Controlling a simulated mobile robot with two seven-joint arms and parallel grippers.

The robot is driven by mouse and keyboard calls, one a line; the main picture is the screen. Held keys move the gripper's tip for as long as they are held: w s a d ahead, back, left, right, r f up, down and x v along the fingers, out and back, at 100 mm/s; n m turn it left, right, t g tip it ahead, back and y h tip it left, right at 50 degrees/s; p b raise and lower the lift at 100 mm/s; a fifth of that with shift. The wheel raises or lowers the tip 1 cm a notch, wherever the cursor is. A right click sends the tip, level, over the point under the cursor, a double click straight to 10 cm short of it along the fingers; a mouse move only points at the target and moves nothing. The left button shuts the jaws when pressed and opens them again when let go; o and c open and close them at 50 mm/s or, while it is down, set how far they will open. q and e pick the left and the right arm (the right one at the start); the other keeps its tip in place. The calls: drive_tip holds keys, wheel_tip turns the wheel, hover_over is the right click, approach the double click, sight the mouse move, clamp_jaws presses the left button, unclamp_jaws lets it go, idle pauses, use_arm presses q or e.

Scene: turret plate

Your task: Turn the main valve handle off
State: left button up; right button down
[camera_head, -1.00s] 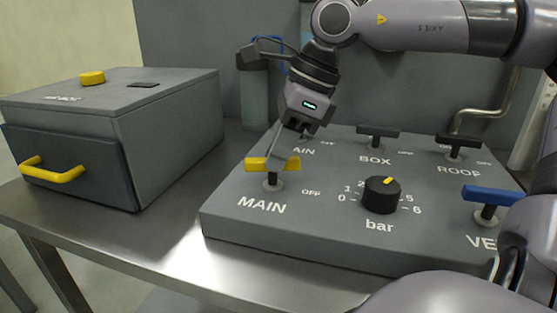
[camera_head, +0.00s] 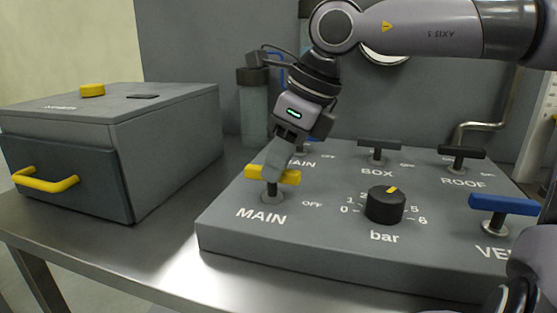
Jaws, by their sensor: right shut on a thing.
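The yellow main valve handle (camera_head: 289,177) sits on a short post at the front left of the grey panel (camera_head: 225,228), behind the label MAIN. Its bar lies roughly left to right in the head view, and the word OFF is printed to the right of its post. My right gripper (camera_head: 276,168) comes down from above and is shut on the handle, hiding its middle. My left gripper is not in view.
A black knob (camera_head: 385,205) marked bar stands right of the handle. A blue handle (camera_head: 505,204) is at the right edge. Black handles marked BOX (camera_head: 380,145) and ROOF (camera_head: 461,152) stand behind. A grey box (camera_head: 170,140) with a yellow drawer pull (camera_head: 45,181) is left.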

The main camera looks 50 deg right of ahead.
drive_tip(key=c, duration=1)
unclamp_jaws()
drive_tip(key=shift+c, duration=0.2)
drive_tip(key=p+v, duration=0.1)
drive_tip(key=v, duration=0.5)
drive_tip(key=shift+d+r, duration=0.1)
drive_tip(key=shift+r, duration=0.2)
drive_tip(key=shift+s+r, duration=0.2)
drive_tip(key=shift+r, duration=0.1)
